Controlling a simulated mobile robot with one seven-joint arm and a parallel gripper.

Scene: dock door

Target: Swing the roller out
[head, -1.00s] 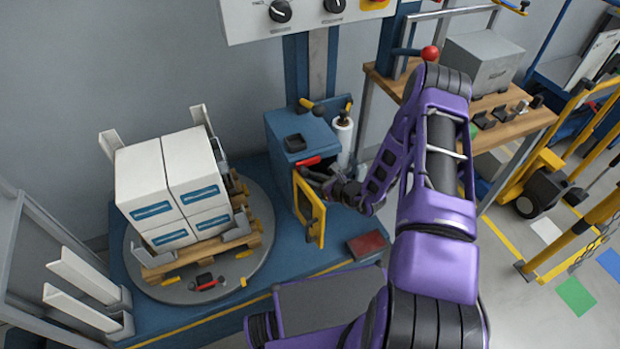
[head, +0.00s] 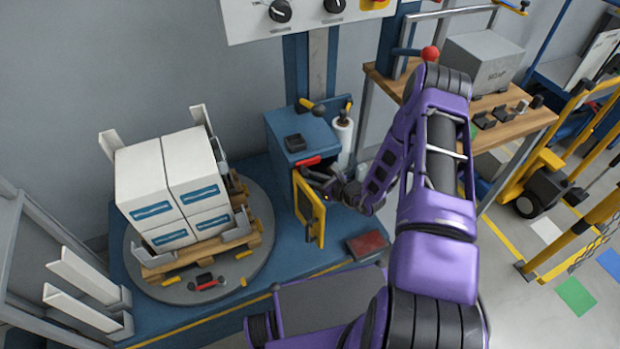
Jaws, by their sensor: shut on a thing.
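A blue cabinet (head: 283,166) stands by a blue mast behind the turntable. A yellow-framed door (head: 309,213) with a dark panel stands swung out from its front. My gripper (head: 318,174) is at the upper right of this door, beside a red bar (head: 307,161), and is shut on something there. My wrist and the small scale hide the exact contact; it appears to be the door's edge or handle. A white film roll (head: 342,137) stands upright at the cabinet's right side. I cannot clearly make out a separate roller inside the door.
White boxes (head: 172,186) sit on a wooden pallet on the round turntable (head: 258,270) at left. A red pad (head: 367,244) lies on the blue base right of the door. A wooden bench (head: 512,122) and a yellow-framed cart (head: 548,180) stand at right.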

